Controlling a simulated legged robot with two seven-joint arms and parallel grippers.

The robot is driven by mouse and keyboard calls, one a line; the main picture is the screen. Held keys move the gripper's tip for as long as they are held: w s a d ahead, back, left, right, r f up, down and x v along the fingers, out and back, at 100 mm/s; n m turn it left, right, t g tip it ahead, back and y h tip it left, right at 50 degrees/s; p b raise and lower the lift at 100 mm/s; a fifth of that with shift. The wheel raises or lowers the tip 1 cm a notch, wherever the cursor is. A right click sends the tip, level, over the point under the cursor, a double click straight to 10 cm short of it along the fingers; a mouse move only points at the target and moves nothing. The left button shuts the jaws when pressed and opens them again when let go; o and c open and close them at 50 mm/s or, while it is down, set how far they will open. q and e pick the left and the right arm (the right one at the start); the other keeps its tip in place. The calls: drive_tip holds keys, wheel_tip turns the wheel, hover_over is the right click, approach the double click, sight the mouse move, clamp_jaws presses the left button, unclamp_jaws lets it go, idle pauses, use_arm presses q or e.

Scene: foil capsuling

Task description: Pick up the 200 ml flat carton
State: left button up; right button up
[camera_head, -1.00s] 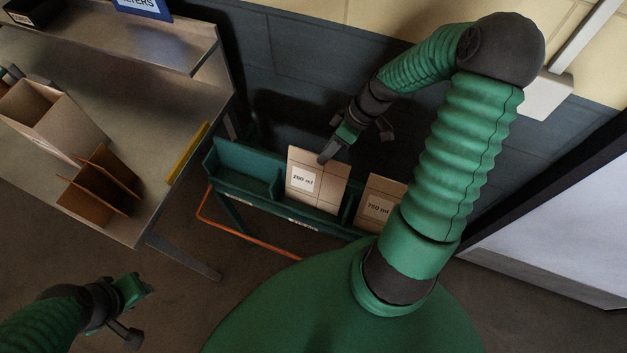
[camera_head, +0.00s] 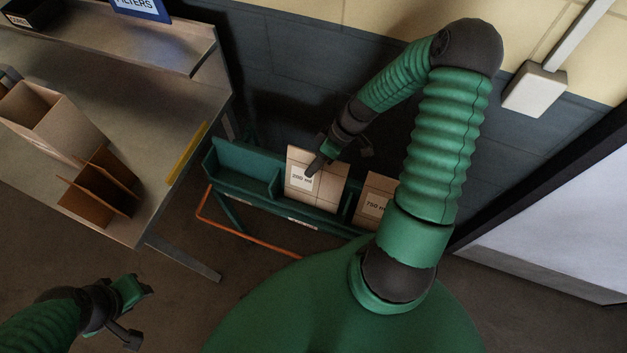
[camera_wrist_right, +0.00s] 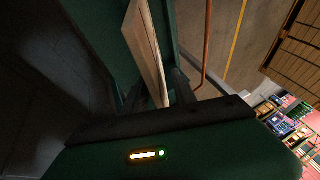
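The 200 ml flat carton (camera_head: 328,190) is a tan sheet with a white label, standing in a compartment of the green rack (camera_head: 243,168). In the right wrist view, the carton (camera_wrist_right: 146,48) runs edge-on between the two dark fingers of the right gripper (camera_wrist_right: 157,92). The fingers look apart, one on each side; contact is hard to tell.
A 750 ml carton (camera_head: 376,200) stands in the compartment to the right; the left compartment is empty. A metal bench (camera_head: 180,110) at the left holds an open box (camera_head: 50,120) and brown dividers (camera_head: 100,185). An orange rail (camera_head: 245,235) runs before the rack. A wall is behind.

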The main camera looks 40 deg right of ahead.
drive_tip(key=shift+d+f, duration=0.2)
drive_tip(key=shift+d, duration=0.1)
drive_tip(key=shift+c, duration=0.2)
drive_tip(key=shift+a, duration=0.2)
clamp_jaws()
drive_tip(key=shift+w+d, duration=0.1)
drive_tip(key=shift+d, duration=0.05)
idle(0.8)
